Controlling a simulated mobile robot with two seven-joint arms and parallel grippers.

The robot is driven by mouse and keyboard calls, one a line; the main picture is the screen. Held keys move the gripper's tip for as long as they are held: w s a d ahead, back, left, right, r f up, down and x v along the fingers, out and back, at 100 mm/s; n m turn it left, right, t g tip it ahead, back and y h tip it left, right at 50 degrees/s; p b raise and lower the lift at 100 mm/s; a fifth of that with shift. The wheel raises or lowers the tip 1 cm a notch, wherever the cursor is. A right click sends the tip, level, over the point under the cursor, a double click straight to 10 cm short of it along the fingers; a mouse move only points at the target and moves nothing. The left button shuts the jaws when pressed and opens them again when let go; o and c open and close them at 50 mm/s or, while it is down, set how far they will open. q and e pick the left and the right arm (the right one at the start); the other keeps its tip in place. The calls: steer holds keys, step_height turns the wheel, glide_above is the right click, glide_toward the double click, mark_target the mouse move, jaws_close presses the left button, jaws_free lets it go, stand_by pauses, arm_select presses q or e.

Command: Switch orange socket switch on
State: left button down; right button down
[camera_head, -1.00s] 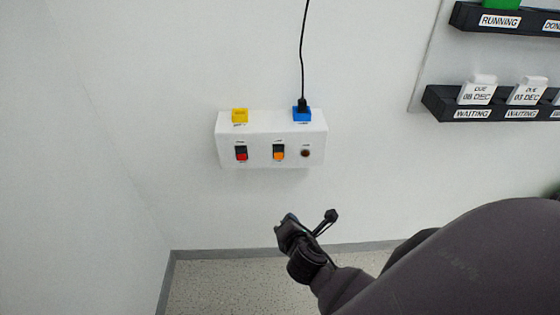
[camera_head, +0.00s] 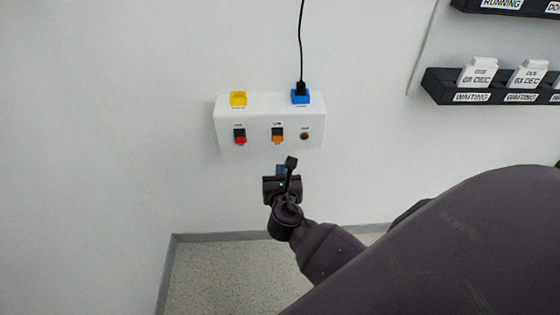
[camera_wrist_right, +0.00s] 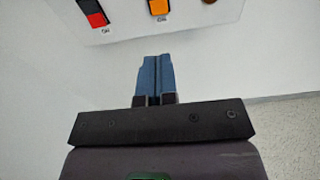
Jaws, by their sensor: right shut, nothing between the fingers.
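The orange socket switch (camera_head: 278,138) is a small rocker on the front face of a white box (camera_head: 228,142) fixed to the wall. It also shows at the top of the right wrist view (camera_wrist_right: 159,8), partly cut off. My right gripper (camera_head: 281,170) is below the box, under the orange switch and apart from it. Its blue fingers (camera_wrist_right: 156,78) are together with nothing between them, pointing toward the box. My left gripper is not in view.
A red switch (camera_head: 240,138) sits left of the orange one, and a round brown button (camera_head: 304,136) right of it. On top are a yellow socket (camera_head: 238,98) and a blue socket (camera_head: 300,97) with a black plug and cable. Dark card racks (camera_head: 490,90) hang at the right.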

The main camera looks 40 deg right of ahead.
mark_target(278, 141)
steer(key=b+x, duration=0.1)
steer(key=x, duration=1.2)
